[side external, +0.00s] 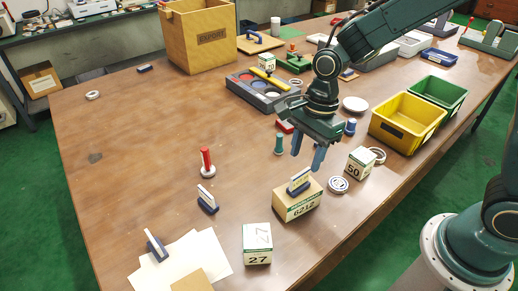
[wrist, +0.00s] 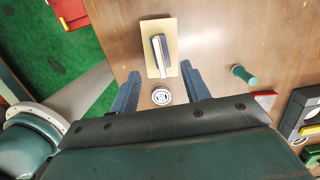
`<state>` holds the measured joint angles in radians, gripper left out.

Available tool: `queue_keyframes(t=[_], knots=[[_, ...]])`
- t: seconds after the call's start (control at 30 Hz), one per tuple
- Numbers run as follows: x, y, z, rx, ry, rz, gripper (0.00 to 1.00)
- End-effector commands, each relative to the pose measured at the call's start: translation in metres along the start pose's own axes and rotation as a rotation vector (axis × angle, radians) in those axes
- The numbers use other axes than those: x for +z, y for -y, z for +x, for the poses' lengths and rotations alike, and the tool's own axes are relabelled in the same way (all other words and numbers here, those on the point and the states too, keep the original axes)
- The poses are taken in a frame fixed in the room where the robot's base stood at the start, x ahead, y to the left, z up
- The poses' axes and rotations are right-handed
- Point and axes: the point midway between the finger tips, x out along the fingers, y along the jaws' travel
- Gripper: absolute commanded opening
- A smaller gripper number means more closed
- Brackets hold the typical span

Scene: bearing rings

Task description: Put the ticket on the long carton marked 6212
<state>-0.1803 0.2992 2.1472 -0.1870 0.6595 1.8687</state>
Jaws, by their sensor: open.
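The long carton marked 6212 (side external: 297,205) lies on the table, its number on the front face. A ticket, a white card in a dark blue base (side external: 300,182), stands on its top. In the wrist view the carton (wrist: 151,68) lies ahead of my fingers, with the ticket (wrist: 159,50) on its top. My gripper (side external: 308,154) is open and empty, above the table and apart from the ticket. Its fingertips (wrist: 160,82) also show in the wrist view, one at each side. Similar blue-based tickets stand on the table (side external: 207,201) and by the papers (side external: 156,246).
Carton 50 (side external: 359,164) and a bearing ring (side external: 338,185) are right of the 6212 carton. Carton 27 (side external: 257,244) is in front. A teal peg (side external: 279,144) and a red-handled stamp (side external: 207,162) stand to the left. A yellow bin (side external: 407,121) is at right.

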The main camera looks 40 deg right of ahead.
Motion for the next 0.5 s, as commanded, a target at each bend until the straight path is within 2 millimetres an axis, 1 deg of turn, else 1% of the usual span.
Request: queue_keyframes(t=[0.03,0.2,0.33,0.5], knots=[[0.0,0.001,-0.009,-0.004,0.001,0.0,0.47],[0.0,0.001,-0.028,-0.003,0.0,0.0,0.47],[0.0,0.0,-0.036,-0.002,0.0,0.001,0.47],[0.0,0.0,-0.04,0.0,-0.001,0.001,0.47]])
